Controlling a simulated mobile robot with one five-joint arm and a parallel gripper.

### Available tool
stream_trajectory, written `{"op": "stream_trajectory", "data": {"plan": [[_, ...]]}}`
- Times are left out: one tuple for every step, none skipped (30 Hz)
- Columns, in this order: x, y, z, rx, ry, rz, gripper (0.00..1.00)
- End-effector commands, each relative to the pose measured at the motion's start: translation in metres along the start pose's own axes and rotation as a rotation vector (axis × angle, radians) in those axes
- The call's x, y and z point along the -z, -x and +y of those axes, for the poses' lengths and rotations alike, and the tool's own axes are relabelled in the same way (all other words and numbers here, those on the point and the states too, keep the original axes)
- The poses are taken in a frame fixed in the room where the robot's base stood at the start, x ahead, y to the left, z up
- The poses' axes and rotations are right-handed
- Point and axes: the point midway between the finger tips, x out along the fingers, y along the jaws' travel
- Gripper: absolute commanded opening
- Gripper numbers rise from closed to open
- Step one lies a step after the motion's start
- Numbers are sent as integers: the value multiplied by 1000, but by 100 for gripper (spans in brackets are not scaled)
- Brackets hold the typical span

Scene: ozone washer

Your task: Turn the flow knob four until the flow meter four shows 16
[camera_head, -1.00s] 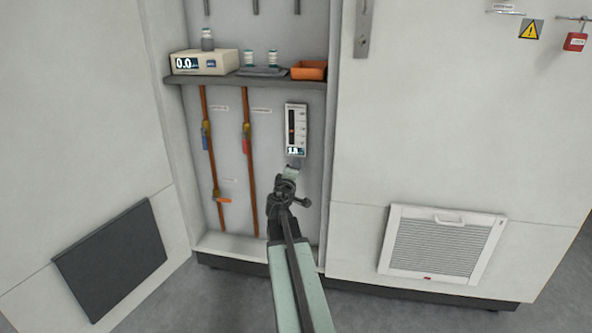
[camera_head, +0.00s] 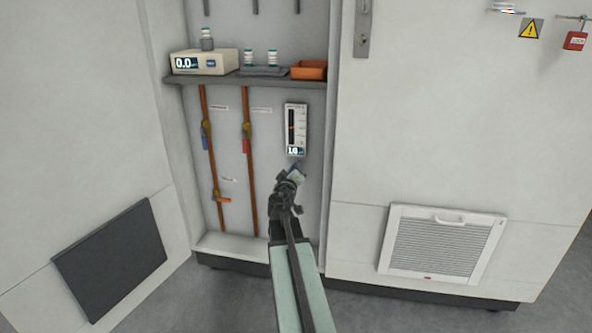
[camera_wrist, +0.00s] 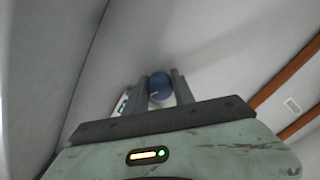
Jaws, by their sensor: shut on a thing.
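The flow meter (camera_head: 296,131) is a pale upright panel on the cabinet's back wall, with a dark scale column and a small lit display (camera_head: 293,151) at its bottom. The display seems to read 1.0 or 16; it is too small to be sure. The blue round flow knob (camera_wrist: 161,86) shows in the wrist view between the two fingers. My gripper (camera_wrist: 163,88) is shut on the knob, with a finger on each side. In the head view my gripper (camera_head: 296,172) is just below the meter and hides the knob.
Copper pipes with valves (camera_head: 246,146) run upright left of the meter. A shelf (camera_head: 250,82) above holds a white instrument (camera_head: 203,63) reading 0.0, small bottles and an orange tray (camera_head: 309,70). The cabinet's side wall is close on the right.

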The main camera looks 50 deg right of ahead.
Motion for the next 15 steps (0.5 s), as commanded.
{"op": "stream_trajectory", "data": {"plan": [[2, 2, -4, 7, -5, 7, 0], [2, 2, -4, 7, -5, 7, 0], [2, 2, -4, 7, -6, 7, 0], [2, 2, -4, 7, -6, 7, 0], [2, 2, -4, 7, -6, 7, 0], [3, 2, -4, 7, -6, 7, 0], [3, 2, -4, 7, -5, 7, 0], [3, 2, -4, 7, -5, 7, 0], [3, 2, -4, 7, -5, 7, 0], [3, 2, -4, 8, -5, 7, 0], [3, 2, -4, 8, -5, 7, 33], [3, 2, -4, 7, -4, 7, 44], [2, 2, -4, 7, -4, 7, 51], [2, 1, -3, 6, -4, 6, 51], [2, 1, -3, 6, -4, 6, 51]]}}
